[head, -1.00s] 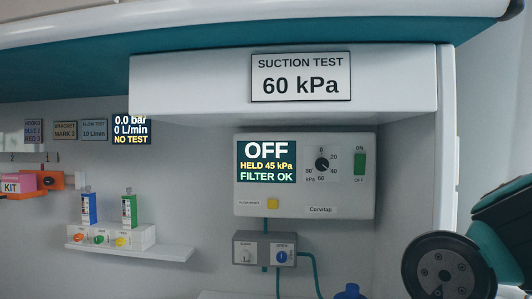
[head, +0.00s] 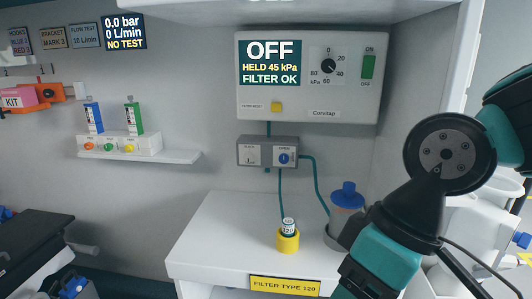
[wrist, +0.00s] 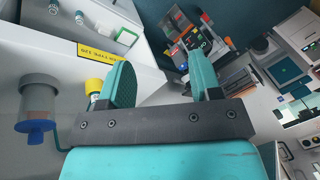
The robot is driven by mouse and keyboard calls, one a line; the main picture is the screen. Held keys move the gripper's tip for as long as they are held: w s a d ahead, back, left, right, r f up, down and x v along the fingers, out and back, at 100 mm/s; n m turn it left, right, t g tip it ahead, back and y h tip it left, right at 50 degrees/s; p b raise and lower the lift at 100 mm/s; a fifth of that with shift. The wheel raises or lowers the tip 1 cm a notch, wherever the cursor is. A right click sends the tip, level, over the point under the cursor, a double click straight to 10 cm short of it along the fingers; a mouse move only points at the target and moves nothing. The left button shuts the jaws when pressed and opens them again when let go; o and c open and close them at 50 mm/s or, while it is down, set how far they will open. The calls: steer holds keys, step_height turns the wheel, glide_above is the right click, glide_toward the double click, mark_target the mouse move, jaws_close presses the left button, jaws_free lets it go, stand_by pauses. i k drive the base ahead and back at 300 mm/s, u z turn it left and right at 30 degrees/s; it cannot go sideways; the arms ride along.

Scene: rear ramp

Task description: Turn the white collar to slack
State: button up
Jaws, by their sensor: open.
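A grey box (head: 267,152) hangs below the suction unit. Its left half is a white plate (head: 252,155) with a small label that looks like "SLACK" or "BLACK", too small to be sure. Its right half has a blue knob (head: 284,158) under the word "OPEN". I cannot pick out a white collar with certainty; it may be on the left plate. In the wrist view my gripper (wrist: 160,80) is open and empty, its two teal fingers apart. It is away from the grey box, which I cannot make out in that view.
The suction unit (head: 308,80) reads OFF. On the counter (head: 222,240) below stand a yellow cup (head: 287,242) holding a white filter (head: 288,226) and a blue-capped canister (head: 347,203) beside my arm. A shelf (head: 170,156) with small valves is at left. The counter's left part is clear.

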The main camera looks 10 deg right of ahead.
mark_target(248, 157)
steer(key=u, duration=1.35)
steer(key=i, duration=0.35)
steer(key=z, duration=0.2)
